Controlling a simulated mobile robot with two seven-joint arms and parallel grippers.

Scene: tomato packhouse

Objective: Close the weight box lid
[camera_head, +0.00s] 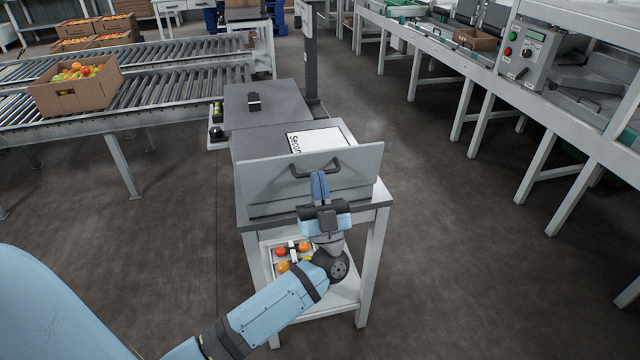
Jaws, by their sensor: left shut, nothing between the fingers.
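The weight box lid is a light grey panel (265,182) with a dark bar handle (297,172) on the face toward me. It stands raised, close to upright, at the near side of a small grey table. My left gripper (319,175) is in front of this panel, just below and overlapping the handle in the picture. Its blue fingers point up and are shut with nothing between them. I cannot tell whether the fingers touch the panel. The inside of the weight box is hidden behind the panel. My right gripper is not in view.
A white sheet with printed letters (314,141) shows behind the panel. The table's lower shelf (341,294) holds a tray with tomatoes. A scale platform and post stand behind. Roller conveyors (180,75) are at left, a long bench with a control box (527,55) at right. Open floor lies between.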

